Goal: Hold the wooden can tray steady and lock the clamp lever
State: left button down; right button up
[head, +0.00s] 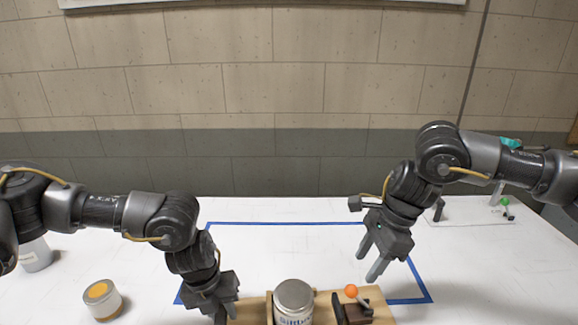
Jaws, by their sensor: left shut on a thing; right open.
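The wooden can tray (258,306) is at the bottom middle of the head view, partly cut off by the lower edge. A metal can (294,299) with a white and blue label stands in it. The clamp lever (352,291) has an orange ball knob and sits on a dark clamp on the tray's right part. My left gripper (222,314) is shut on the tray's left end; its fingertips are mostly hidden. My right gripper (372,262) is open and empty, pointing down above and behind the lever, apart from it.
A can with an orange-yellow top (103,299) stands on the white table at left. A grey-white container (36,255) is behind my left arm. A blue tape outline (285,223) surrounds the work area. A fixture with a green knob (505,202) stands at the back right.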

aim_at(355, 287)
jog(key=shift+x, duration=5.15)
jog(key=shift+d, duration=0.2)
jog(key=c, duration=1)
jog(key=shift+d, duration=0.1)
